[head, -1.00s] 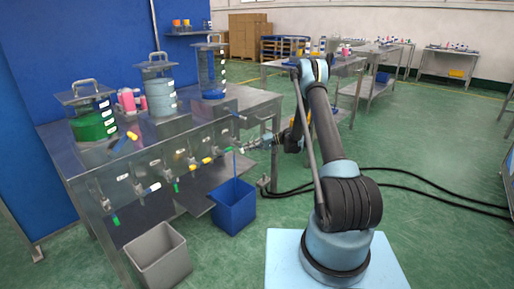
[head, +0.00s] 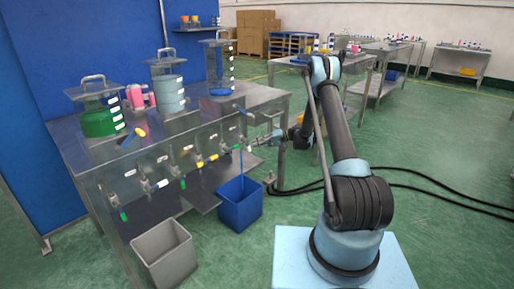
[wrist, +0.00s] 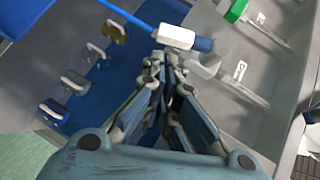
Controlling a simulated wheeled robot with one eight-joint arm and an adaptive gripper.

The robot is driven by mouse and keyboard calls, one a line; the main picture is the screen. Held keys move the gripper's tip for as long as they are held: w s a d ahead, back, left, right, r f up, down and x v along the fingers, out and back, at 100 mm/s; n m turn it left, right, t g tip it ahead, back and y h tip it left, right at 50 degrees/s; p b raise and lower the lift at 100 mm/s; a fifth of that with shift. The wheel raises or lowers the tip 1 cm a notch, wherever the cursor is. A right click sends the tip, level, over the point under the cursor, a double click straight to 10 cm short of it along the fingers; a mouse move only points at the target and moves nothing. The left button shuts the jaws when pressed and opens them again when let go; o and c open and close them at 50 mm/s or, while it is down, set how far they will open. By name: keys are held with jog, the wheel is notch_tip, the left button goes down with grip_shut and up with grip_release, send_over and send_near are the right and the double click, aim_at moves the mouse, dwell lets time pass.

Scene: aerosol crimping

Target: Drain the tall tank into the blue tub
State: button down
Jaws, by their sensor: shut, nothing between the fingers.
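The tall tank (head: 220,62) is the clear cylinder at the right end of the steel bench, with a shallow layer of blue liquid at its bottom. A thin blue stream (head: 241,162) falls from the bench's right-end tap into the blue tub (head: 241,211) on the floor. My gripper (head: 257,141) is beside that tap. In the wrist view my gripper (wrist: 168,62) is shut and empty, its tips just below a white valve handle (wrist: 176,36) with a blue part at its right. Whether they touch is unclear.
A tank of green liquid (head: 99,118) and a tank of pale liquid (head: 167,95) stand left on the bench (head: 215,125). Several taps line its front. A grey bin (head: 165,255) stands left of the tub. Black cables lie on the floor at right.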

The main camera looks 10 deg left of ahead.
jog(key=w+v, duration=0.1)
jog(key=v, duration=1)
jog(key=shift+w+d, duration=0.25)
dwell(1.8)
